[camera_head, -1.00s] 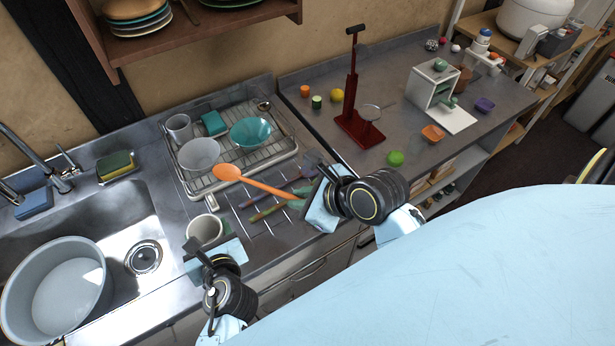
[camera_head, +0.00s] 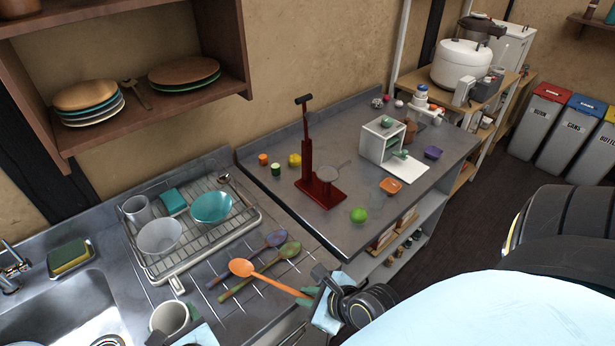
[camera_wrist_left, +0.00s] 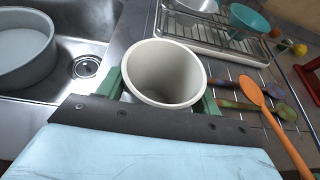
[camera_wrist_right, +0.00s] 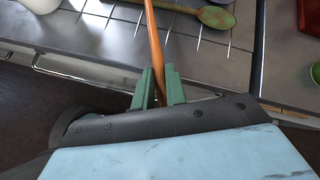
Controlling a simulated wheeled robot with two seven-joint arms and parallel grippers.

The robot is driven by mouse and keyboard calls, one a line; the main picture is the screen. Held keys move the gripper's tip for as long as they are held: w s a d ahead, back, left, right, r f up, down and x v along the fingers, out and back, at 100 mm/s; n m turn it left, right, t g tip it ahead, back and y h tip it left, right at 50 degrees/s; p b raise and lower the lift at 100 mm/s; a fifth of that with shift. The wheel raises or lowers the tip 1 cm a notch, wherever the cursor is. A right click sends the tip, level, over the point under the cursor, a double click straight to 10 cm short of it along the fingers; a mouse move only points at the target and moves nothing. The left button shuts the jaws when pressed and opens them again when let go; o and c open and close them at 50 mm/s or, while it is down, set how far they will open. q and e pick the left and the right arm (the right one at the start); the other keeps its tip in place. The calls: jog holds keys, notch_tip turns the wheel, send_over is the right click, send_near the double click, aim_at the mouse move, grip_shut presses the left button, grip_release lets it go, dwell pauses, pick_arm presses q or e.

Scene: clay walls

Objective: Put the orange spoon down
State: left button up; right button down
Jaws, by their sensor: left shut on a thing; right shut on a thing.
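The orange spoon (camera_head: 262,278) is in my right gripper (camera_head: 318,297), which is shut on its handle. Its bowl points left, over the drainboard beside the dish rack. In the right wrist view, the orange handle (camera_wrist_right: 154,45) runs up from between the green fingertips (camera_wrist_right: 158,88). I cannot tell whether the spoon touches the surface. My left gripper (camera_wrist_left: 163,95) is shut on a white cup (camera_wrist_left: 165,72), with a green finger on either side. In the head view, the cup (camera_head: 169,318) is at the bottom edge, and the left gripper is mostly cut off.
A green spoon (camera_head: 288,250) and a purple spoon (camera_head: 275,239) lie on the drainboard near the orange one. The dish rack (camera_head: 178,267) holds bowls and a cup. The sink (camera_head: 75,310) is left. The counter (camera_head: 275,205) at right bears a red stand (camera_head: 322,190) and a lime (camera_head: 358,215).

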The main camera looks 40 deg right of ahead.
jog(key=shift+f, duration=0.45)
jog(key=shift+f, duration=0.45)
jog(key=c, duration=1.4)
grip_release()
jog(key=shift+c, duration=0.2)
